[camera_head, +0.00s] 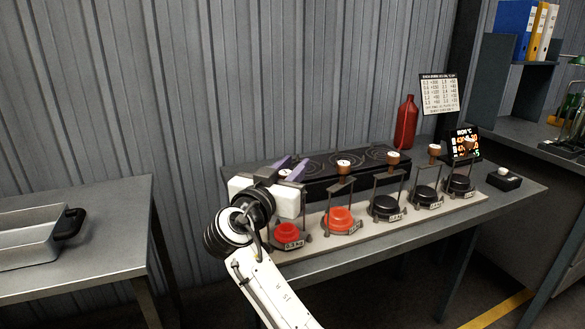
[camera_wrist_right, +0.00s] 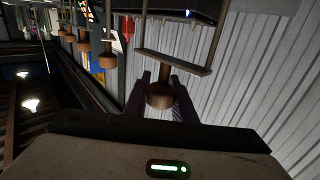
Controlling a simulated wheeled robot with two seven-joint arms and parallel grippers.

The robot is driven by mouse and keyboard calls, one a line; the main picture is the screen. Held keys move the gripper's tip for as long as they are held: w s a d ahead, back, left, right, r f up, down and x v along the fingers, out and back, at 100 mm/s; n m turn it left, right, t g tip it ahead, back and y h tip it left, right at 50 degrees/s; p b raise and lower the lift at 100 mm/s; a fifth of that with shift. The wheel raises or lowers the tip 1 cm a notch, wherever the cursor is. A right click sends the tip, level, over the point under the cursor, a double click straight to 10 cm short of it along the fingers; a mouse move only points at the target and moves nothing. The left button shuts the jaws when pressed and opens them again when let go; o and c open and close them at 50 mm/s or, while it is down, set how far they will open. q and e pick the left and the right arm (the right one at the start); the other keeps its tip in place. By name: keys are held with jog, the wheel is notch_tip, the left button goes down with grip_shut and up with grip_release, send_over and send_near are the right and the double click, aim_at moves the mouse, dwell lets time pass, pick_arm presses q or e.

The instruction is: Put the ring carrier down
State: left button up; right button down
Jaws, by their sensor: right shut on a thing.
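My right gripper (camera_head: 290,170) is above the left end of the row of moulds. Its purple fingers are shut on the brown knob (camera_wrist_right: 158,97) of a ring carrier, seen clearly in the right wrist view. The carrier's grey crossbar (camera_wrist_right: 172,62) and thin posts run away from the fingers. In the head view, the gripper and wrist hide much of this carrier. Below it is a small red mould (camera_head: 286,234) with a label. I cannot tell whether the carrier touches anything below. My left gripper is not in view.
To the right stand a larger red mould (camera_head: 340,219) and several black moulds (camera_head: 386,207), each with a knobbed carrier. A black hob (camera_head: 325,167) lies behind them. A red bottle (camera_head: 406,124) stands at the back. A metal pan (camera_head: 28,240) sits on the left table.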

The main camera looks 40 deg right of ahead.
jog(key=shift+f, duration=0.15)
jog(key=c, duration=1.7)
grip_release()
jog(key=shift+c, duration=0.2)
jog(key=shift+o, duration=1.3)
